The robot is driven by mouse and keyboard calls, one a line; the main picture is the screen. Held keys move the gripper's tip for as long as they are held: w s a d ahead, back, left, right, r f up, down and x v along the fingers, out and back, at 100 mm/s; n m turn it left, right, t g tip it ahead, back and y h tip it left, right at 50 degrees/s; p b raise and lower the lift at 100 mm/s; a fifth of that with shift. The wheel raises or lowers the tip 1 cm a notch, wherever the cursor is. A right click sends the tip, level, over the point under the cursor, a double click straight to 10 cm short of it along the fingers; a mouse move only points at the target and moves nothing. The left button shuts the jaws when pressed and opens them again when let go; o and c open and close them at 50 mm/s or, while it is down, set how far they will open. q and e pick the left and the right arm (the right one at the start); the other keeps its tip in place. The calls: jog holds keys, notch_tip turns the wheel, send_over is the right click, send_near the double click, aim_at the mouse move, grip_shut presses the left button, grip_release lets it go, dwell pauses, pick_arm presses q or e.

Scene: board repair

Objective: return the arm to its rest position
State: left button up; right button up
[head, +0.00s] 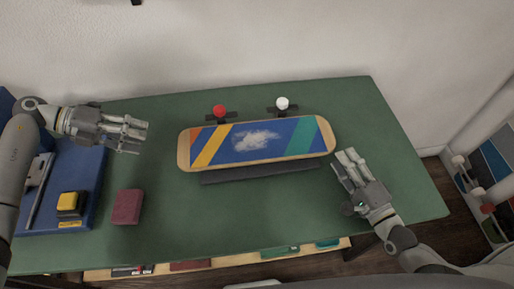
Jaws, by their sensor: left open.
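My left gripper (136,135) is open and empty. It hangs over the left part of the green table, left of the skateboard. My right gripper (346,162) is close to the right end of the skateboard, and nothing shows between its fingers. How far its fingers are apart is hard to tell. The skateboard deck (259,141) has orange, yellow, blue and green bands and a pale patch in its middle. It rests on a dark stand (260,173).
A red wheel (219,111) and a white wheel (282,103) stand behind the deck. A blue board (88,190) with a yellow-topped block (70,203) lies left on the green table (240,220), beside a maroon block (127,206). A shelf (482,185) stands at right.

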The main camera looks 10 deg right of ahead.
jog(key=shift+s+d, duration=0.15)
jog(key=shift+s, duration=0.4)
